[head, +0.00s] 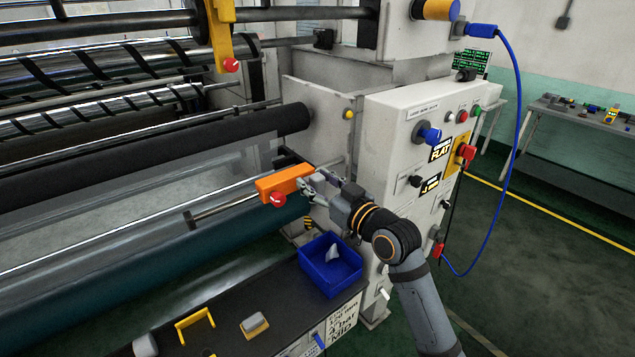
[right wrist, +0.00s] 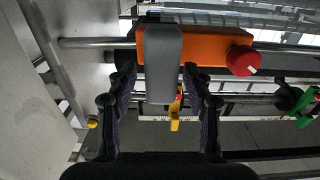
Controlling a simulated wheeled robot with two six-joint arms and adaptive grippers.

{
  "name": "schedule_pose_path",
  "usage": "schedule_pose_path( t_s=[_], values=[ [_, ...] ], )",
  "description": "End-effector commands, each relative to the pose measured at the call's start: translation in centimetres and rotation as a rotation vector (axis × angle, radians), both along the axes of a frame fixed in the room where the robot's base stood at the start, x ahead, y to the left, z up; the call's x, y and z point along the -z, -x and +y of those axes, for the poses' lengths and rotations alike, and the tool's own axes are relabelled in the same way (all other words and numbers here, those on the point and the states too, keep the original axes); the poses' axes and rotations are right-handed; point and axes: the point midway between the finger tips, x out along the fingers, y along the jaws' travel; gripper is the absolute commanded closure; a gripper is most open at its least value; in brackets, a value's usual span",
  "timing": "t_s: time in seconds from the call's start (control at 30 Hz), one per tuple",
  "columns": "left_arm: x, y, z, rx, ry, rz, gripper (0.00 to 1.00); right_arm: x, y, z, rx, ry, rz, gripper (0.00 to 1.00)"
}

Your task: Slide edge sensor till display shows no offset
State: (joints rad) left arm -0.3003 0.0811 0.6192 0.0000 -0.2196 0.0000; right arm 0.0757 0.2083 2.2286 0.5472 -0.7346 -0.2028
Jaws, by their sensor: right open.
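The edge sensor (head: 285,182) is an orange block with a red knob (head: 278,199), mounted on a thin metal rail in front of the rollers. It also shows in the right wrist view (right wrist: 212,45), with a grey upright tab (right wrist: 163,65) at its left part. My right gripper (head: 313,184) is at the sensor's right end. Its fingers (right wrist: 160,85) are open on either side of the grey tab, with gaps visible. My left gripper is out of view.
A yellow handle (head: 195,323) lies further left. A blue cable (head: 515,130) hangs right of the panel.

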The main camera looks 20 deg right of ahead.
Motion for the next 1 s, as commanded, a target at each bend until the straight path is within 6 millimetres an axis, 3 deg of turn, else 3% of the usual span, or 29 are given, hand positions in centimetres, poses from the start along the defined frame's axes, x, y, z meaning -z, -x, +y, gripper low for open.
schedule_pose_path(
  t_s=[0.13,0.4,0.53,1.0],
  values=[
    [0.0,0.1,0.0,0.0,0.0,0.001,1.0,-1.3,0.0,0.0,0.0,0.001,-0.005,0.49],
    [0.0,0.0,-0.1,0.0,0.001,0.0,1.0,-7.2,0.0,0.0,0.0,0.001,-0.008,0.49],
    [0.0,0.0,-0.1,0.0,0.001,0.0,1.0,-9.2,0.0,0.0,0.0,0.001,-0.004,0.49],
    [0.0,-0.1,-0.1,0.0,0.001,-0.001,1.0,-10.0,0.0,0.0,0.0,0.0,0.0,0.49]
  ],
)
